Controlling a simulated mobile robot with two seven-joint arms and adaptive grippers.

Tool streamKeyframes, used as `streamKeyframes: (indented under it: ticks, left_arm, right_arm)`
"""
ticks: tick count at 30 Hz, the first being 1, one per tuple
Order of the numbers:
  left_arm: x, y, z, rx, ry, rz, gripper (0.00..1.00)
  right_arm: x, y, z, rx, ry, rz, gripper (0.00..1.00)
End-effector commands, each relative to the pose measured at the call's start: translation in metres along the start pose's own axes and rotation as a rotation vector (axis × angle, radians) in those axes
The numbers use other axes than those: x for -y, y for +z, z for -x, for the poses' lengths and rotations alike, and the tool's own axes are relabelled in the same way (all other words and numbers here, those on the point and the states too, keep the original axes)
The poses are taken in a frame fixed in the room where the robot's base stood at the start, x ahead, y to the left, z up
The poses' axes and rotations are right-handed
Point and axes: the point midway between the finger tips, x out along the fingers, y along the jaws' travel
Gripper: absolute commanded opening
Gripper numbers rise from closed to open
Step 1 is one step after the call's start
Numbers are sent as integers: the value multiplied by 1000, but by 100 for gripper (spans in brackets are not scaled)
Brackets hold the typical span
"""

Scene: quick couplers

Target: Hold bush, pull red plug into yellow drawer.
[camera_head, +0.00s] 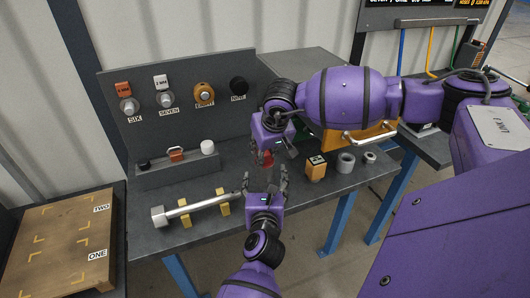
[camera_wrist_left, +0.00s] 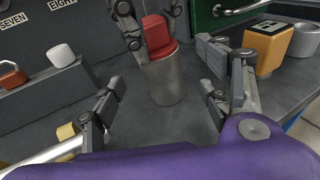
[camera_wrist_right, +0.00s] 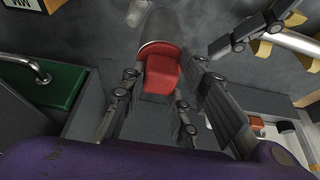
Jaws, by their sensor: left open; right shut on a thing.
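The red plug (camera_head: 267,158) sits in the top of the grey cylindrical bush (camera_wrist_left: 166,84), which stands upright on the bench. My right gripper (camera_wrist_right: 160,82) is shut on the red plug (camera_wrist_right: 161,72) from above. My left gripper (camera_head: 264,178) is open, low over the bench on the near side of the bush. In the left wrist view the bush shows ahead between its spread fingers, with gaps on both sides. A yellow-orange front (camera_head: 358,138) with a silver handle, likely the yellow drawer, is partly hidden behind my right arm in the head view.
An orange block (camera_head: 316,168) and grey rings (camera_head: 345,162) stand right of the bush. A metal bar (camera_head: 195,207) rests on yellow supports at left. Behind it is a grey ledge (camera_head: 178,170) with small fittings. A green panel (camera_wrist_right: 58,85) with a handle is close by.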

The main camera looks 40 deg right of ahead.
Motion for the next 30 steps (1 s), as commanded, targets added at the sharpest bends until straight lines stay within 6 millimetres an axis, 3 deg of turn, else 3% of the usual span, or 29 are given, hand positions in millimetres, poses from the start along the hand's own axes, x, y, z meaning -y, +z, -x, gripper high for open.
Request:
streamKeyframes:
  ticks: [1,12,26,30]
  left_arm:
    - [2,-1,-8,-2,-2,0,69]
    - [1,-1,-55,0,0,-5,69]
    - [0,-2,-64,-1,-1,0,69]
    - [0,-2,-64,-1,0,0,55]
  right_arm:
    - [-1,8,-6,18,5,2,3]
    - [-1,8,-6,18,5,2,3]
    - [-1,8,-6,18,5,2,3]
    - [-1,8,-6,18,5,2,3]
